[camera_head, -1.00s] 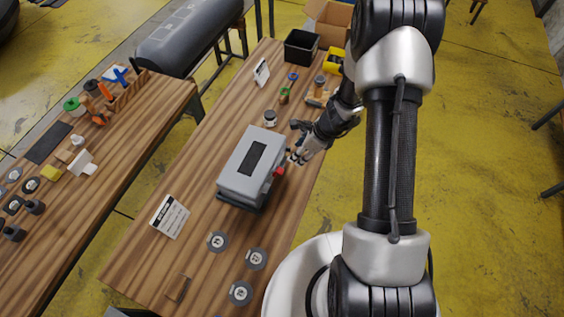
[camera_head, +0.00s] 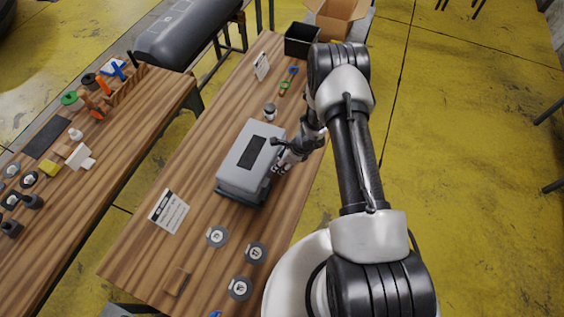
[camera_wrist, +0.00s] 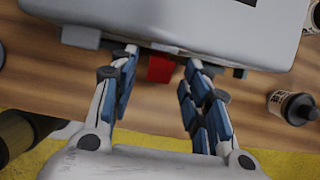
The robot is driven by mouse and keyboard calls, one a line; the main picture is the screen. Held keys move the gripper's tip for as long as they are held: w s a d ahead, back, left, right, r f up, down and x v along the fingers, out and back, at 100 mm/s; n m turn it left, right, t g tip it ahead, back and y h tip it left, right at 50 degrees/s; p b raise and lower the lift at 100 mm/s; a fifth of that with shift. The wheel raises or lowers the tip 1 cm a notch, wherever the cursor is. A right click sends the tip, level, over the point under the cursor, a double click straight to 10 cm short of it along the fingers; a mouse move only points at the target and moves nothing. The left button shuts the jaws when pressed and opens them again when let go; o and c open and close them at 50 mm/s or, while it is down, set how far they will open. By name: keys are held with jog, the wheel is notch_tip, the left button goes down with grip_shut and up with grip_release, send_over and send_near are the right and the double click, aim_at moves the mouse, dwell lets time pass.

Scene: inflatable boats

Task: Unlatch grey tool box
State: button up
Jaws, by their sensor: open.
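The grey tool box (camera_head: 250,160) sits closed on the wooden table, with a dark panel on its lid. In the wrist view its side (camera_wrist: 190,30) fills the top. A red latch (camera_wrist: 161,68) on that side lies between my gripper's fingertips. My gripper (camera_wrist: 164,62) is open, with one blue-padded finger on each side of the latch. I cannot tell whether the fingers touch the box. In the head view my gripper (camera_head: 278,168) is at the right side of the box, and the latch is hidden there.
A small jar (camera_head: 269,111) stands just behind the box. Several grey discs (camera_head: 217,236) and a printed card (camera_head: 168,212) lie in front. A black bin (camera_head: 301,40) stands at the table's far end. A second table (camera_head: 60,210) with tools is at left.

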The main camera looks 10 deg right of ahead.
jog(key=shift+f, duration=0.25)
jog(key=shift+c, duration=0.5)
grip_shut()
